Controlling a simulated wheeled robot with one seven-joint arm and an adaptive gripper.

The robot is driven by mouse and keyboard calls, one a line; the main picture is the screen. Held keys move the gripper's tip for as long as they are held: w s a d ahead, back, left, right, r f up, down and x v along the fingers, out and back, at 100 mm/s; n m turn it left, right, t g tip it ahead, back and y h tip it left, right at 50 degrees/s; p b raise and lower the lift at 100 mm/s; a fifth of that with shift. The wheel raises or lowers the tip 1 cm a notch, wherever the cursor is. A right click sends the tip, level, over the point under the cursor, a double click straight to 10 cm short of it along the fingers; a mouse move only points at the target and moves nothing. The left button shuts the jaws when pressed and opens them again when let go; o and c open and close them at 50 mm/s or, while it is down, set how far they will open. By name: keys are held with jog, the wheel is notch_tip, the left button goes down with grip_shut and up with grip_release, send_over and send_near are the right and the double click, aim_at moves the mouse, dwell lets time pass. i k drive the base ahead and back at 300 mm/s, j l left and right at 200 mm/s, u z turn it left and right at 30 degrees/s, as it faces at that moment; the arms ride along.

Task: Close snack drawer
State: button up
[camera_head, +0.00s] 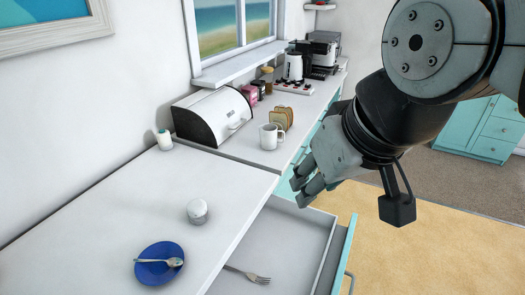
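An open drawer (283,238) sticks out from under the near counter at the bottom of the head view. Its inside is white and its teal front panel (344,255) has a metal handle (350,284), partly cut off by the frame edge. A fork (248,275) lies in the drawer. I cannot tell from this view whether this is the snack drawer. My gripper (299,191) hangs above the far end of the open drawer, apart from its front panel. Its fingers are seen from the side, so their opening is unclear.
A blue plate (150,270) with a spoon (165,262) and a white jar (197,211) stand on the near counter. A bread box (212,118), mug (270,136) and toast rack (281,118) stand farther back. The floor (430,245) right of the drawer is clear.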

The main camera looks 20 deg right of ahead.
aim_at(304, 252)
jog(key=z, duration=2)
jog(key=k+l+z, duration=0.2)
jog(key=k, duration=0.2)
jog(key=k+l+z, duration=0.2)
jog(key=k, duration=0.2)
jog(key=k+l+z, duration=0.2)
jog(key=k, duration=0.2)
jog(key=j, duration=0.1)
